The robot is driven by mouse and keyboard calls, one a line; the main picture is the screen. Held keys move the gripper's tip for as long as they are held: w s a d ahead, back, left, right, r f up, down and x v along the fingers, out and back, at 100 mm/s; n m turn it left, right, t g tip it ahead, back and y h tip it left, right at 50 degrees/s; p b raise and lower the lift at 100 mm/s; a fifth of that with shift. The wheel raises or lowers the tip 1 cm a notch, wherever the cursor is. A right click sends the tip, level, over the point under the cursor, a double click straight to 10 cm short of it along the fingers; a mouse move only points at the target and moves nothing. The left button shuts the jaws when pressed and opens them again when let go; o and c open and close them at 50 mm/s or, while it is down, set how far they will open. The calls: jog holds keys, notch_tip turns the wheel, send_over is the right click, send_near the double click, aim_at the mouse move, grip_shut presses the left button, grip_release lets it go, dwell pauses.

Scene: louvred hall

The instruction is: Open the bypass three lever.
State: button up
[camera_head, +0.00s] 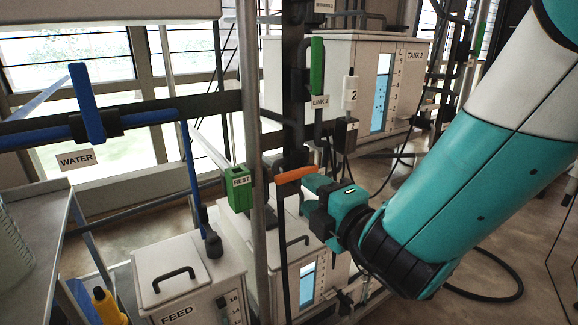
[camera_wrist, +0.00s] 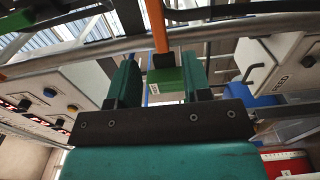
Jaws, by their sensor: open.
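An orange lever (camera_head: 295,174) lies nearly level beside the dark upright in the head view. I see no label naming it bypass three. My gripper (camera_head: 316,184) is at the right end of this lever, and its fingers partly hide that area. In the wrist view the orange lever (camera_wrist: 159,28) comes down from the top edge toward the gap between the two teal fingers of my gripper (camera_wrist: 160,68). The fingers are apart, on either side of the lever's line. I cannot tell whether they touch it.
A green REST box (camera_head: 240,187) hangs left of the lever. A green LINK 2 lever (camera_head: 317,65) stands upright above, and a blue WATER lever (camera_head: 86,100) is at left. A grey pole (camera_head: 254,130), FEED tank (camera_head: 180,275) and TANK 2 (camera_head: 330,65) crowd the space.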

aim_at(291, 178)
jog(key=p+x, duration=0.3)
jog(key=p, duration=0.1)
jog(key=p+x, duration=0.2)
jog(key=shift+w+a+r, duration=0.15)
jog(key=shift+w+r, duration=0.1)
jog(key=shift+r, duration=0.05)
jog(key=shift+w+a+f+b, duration=0.1)
jog(key=shift+f+b, duration=0.2)
jog(key=shift+b, duration=0.05)
jog(key=shift+w+a+r+p, duration=0.2)
jog(key=shift+w+p, duration=0.2)
jog(key=shift+p, duration=0.45)
jog(key=shift+w+a+f+p, duration=0.1)
jog(key=shift+w+a+p, duration=0.15)
jog(key=shift+p, duration=0.2)
jog(key=shift+w+f, duration=0.1)
grip_shut()
